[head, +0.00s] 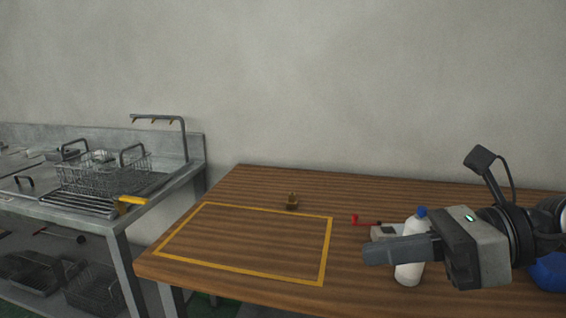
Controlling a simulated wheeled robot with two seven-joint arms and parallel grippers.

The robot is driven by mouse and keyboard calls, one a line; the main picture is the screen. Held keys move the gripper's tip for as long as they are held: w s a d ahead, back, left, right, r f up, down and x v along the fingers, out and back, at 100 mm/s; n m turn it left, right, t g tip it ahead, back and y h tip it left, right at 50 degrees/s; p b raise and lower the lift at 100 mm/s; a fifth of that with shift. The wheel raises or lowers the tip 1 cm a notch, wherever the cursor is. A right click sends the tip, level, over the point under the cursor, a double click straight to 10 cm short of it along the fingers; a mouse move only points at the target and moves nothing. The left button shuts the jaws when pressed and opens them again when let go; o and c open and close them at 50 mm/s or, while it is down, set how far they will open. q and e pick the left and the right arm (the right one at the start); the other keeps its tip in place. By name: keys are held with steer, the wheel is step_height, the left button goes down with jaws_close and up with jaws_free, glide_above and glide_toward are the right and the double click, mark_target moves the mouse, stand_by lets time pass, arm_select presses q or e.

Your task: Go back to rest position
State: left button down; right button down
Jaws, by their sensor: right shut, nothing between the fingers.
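My right gripper (385,252) comes in from the right over the right side of the wooden table (260,185). Its fingers are shut with nothing between them and point left. A white bottle (410,271) with a blue cap stands at the fingers in the picture, partly hidden by them; I cannot tell whether they touch. My left gripper is not in view.
A yellow taped rectangle (328,250) on the table is empty. A small brown object (292,202) stands just behind it. A red-handled item (355,219) lies near the bottle. A metal sink bench (110,222) with a wire basket (105,175) stands at left.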

steer(key=w+d+f+m+t+h, duration=0.1)
steer(key=f+m+t, duration=0.35)
steer(key=m, duration=0.65)
steer(key=w+f+m+t+h+p, duration=0.1)
steer(key=w+f+m+t+h, duration=0.15)
steer(key=m+t, duration=0.6)
steer(key=w+d+f+m+t+h, duration=0.1)
steer(key=f+m+t, duration=0.3)
steer(key=m, duration=1)
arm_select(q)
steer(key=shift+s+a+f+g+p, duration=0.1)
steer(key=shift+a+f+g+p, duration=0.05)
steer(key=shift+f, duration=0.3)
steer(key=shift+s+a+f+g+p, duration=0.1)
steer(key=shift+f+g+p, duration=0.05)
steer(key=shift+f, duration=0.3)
arm_select(e)
steer(key=s+f+m+g+h, duration=0.3)
steer(key=s+f+m, duration=0.3)
steer(key=f, duration=0.5)
steer(key=s+f+m+g+h, duration=0.3)
steer(key=s+f+m+g, duration=0.3)
steer(key=f, duration=0.6)
steer(key=shift+s+f+m, duration=0.25)
steer(key=shift+s+m, duration=0.15)
steer(key=shift+m, duration=0.25)
